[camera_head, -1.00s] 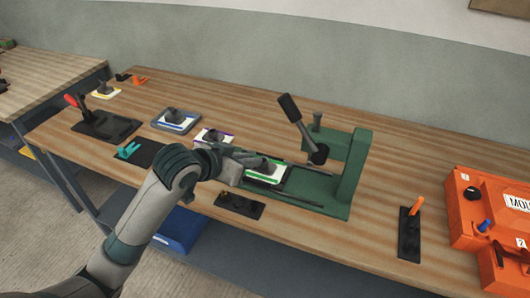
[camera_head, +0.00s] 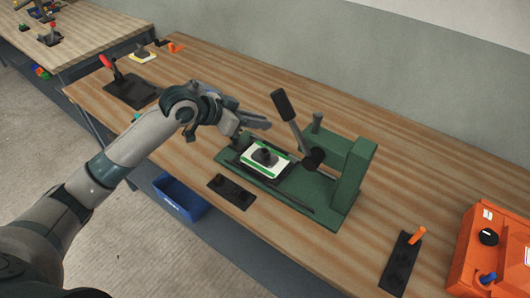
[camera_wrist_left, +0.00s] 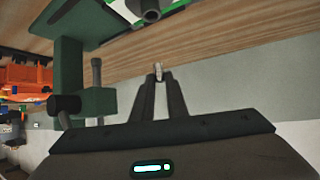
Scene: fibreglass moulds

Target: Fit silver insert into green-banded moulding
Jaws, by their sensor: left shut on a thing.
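The green-banded moulding (camera_head: 248,169), white with a green band and a dark knob, lies flat on the green press (camera_head: 330,213). Part of a green-banded white piece also shows at the top of the left wrist view (camera_wrist_left: 112,3). My left gripper (camera_head: 266,124) is above and behind the moulding, apart from it, near the press lever. In the left wrist view its fingers are closed on a small pale, silvery piece (camera_wrist_left: 158,72) at the tips, which looks like the silver insert. That piece is not clear in the head view. My right gripper is not in view.
The press's black-handled lever (camera_head: 283,106) stands up close to my left gripper. A black plate (camera_head: 231,192) lies in front of the press. An orange case (camera_head: 475,235) and a black plate with an orange handle (camera_head: 402,262) are at right. Bare wood lies behind the press.

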